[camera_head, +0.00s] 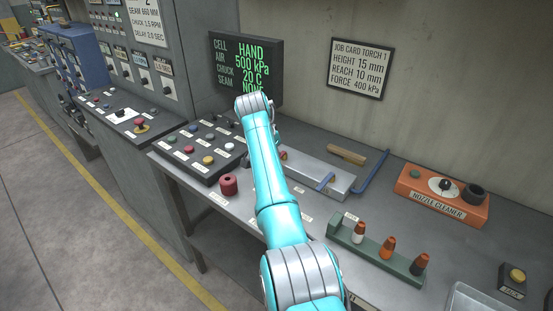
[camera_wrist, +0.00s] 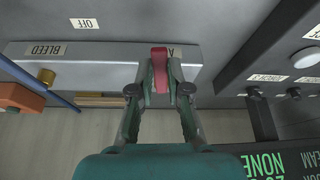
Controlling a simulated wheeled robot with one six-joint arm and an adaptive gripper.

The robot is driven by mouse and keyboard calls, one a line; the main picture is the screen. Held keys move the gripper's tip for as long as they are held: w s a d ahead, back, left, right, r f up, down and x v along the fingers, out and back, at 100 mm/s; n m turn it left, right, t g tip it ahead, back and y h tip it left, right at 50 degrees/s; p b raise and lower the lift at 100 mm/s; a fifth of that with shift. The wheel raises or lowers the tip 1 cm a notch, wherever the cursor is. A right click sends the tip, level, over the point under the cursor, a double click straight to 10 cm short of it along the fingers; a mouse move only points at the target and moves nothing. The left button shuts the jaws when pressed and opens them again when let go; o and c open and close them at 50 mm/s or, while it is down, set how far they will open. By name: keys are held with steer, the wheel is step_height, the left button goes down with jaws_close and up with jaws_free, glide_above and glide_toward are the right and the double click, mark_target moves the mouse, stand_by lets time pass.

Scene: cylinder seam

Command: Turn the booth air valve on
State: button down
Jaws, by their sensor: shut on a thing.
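The valve's red lever (camera_wrist: 158,66) shows in the wrist view, between the fingertips of my gripper (camera_wrist: 159,90). The fingers are shut on it. It lies over a grey block (camera_wrist: 110,52) with a BLEED label and a label beside the lever that is mostly covered. An OFF label (camera_wrist: 84,23) sits on the bench surface to the upper left. In the head view the grey block (camera_head: 335,178) is on the bench, partly behind my arm, and my gripper is mostly hidden there.
A button panel (camera_head: 205,150) and red cylinder (camera_head: 228,185) stand left of my arm. To the right are a blue bent bar (camera_head: 372,172), an orange nozzle cleaner (camera_head: 440,195) and a green nozzle rack (camera_head: 375,250). A display (camera_head: 245,65) reads AIR 500 kPa.

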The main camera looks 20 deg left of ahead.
steer(key=shift+a+m+h, duration=0.3)
steer(key=shift+a+m, duration=0.1)
steer(key=shift+m, duration=0.3)
steer(key=c, duration=1.1)
jaws_free()
steer(key=shift+a, duration=0.1)
steer(key=v, duration=1.2)
steer(key=shift+w, duration=0.15)
